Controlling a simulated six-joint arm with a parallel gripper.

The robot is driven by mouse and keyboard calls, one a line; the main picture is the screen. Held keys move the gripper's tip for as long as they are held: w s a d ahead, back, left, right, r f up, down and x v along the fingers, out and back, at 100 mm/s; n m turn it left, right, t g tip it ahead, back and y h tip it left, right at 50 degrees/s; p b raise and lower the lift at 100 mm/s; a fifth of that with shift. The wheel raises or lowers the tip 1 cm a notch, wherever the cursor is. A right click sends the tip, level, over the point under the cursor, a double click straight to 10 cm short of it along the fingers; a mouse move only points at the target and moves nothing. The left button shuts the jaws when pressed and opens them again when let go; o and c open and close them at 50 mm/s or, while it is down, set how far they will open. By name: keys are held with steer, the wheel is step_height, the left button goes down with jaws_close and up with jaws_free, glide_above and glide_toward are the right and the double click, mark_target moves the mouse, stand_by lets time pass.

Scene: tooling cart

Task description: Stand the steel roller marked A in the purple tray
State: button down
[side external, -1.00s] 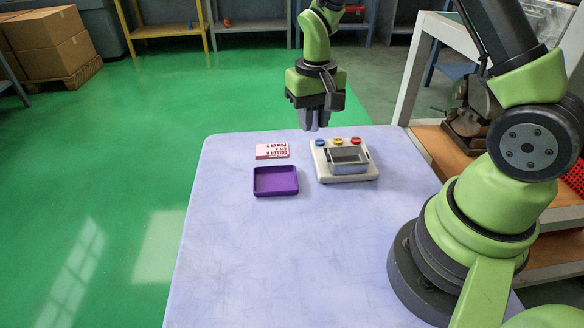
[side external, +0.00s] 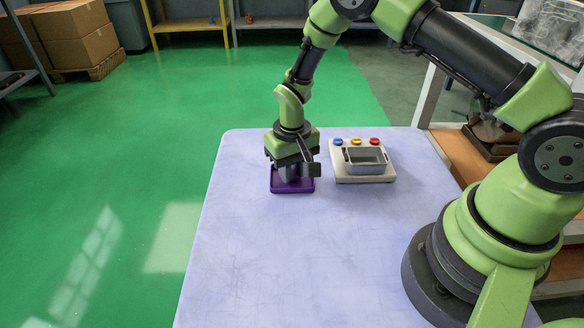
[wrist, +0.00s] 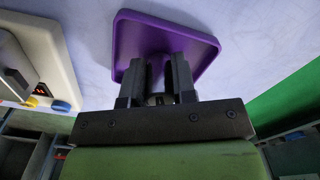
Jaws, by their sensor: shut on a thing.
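The purple tray (side external: 306,187) lies on the table, and my gripper (side external: 291,174) is low over it, pointing down. In the wrist view the tray (wrist: 190,32) spreads beyond the fingertips of my gripper (wrist: 160,72). The jaws are shut on a small grey metal piece, the steel roller (wrist: 160,98), of which little shows between the fingers. Its letter cannot be read. I cannot tell whether the roller touches the tray floor.
A pale panel (side external: 378,179) with blue, yellow and red buttons and a grey open bin (side external: 366,157) stands just right of the tray; it also shows at the left in the wrist view (wrist: 50,62). The front of the table (side external: 300,270) is clear.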

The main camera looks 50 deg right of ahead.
steer(key=shift+f, duration=0.15)
steer(key=c, duration=0.9)
jaws_free()
steer(key=s+r+t, duration=0.1)
steer(key=s+r, duration=0.1)
steer(key=r, duration=0.9)
steer(key=s+r+t, duration=0.1)
steer(key=s+r, duration=0.1)
steer(key=r, duration=0.9)
steer(key=shift+s+a+r+m+t+y, duration=0.1)
steer(key=shift+s+a+r+t+y, duration=0.2)
steer(key=shift+s+r+t, duration=1.65)
steer(key=shift+s+a+r+m+g+y, duration=0.2)
steer(key=shift+s+r, duration=0.7)
steer(key=shift+s, duration=2.7)
steer(key=shift+s+a+r+t+y, duration=0.4)
steer(key=shift+s+r+t, duration=0.75)
steer(key=shift+s, duration=1.6)
